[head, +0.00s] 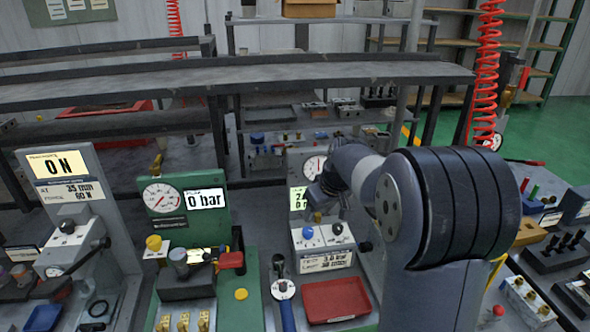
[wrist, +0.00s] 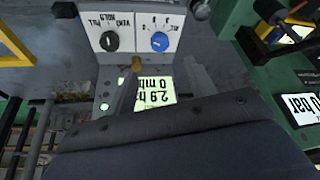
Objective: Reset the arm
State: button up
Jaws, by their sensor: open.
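My arm reaches over the bench from the right in the head view. My gripper (head: 328,200) hangs above the back of a grey test station and is partly hidden by its own wrist. In the wrist view my gripper (wrist: 163,78) has its two grey fingers apart, with nothing held between them. A lit display (wrist: 156,92) shows behind the fingers, upside down. The station's white panel (wrist: 135,30) has a black knob (wrist: 110,41) and a blue knob (wrist: 160,41). The blue knob also shows in the head view (head: 308,233).
A green station with a gauge (head: 161,198) and a "0 bar" display (head: 206,199) stands left of the gripper. A grey press station (head: 75,240) is farther left. A red tray (head: 336,300) lies in front. Shelves (head: 250,75) stand behind.

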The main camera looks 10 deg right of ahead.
aim_at(309, 230)
jog(key=p+x, duration=0.1)
jog(key=x, duration=0.9)
jog(key=shift+f, duration=0.15)
jog(key=shift+p, duration=0.3)
jog(key=shift+b, duration=0.4)
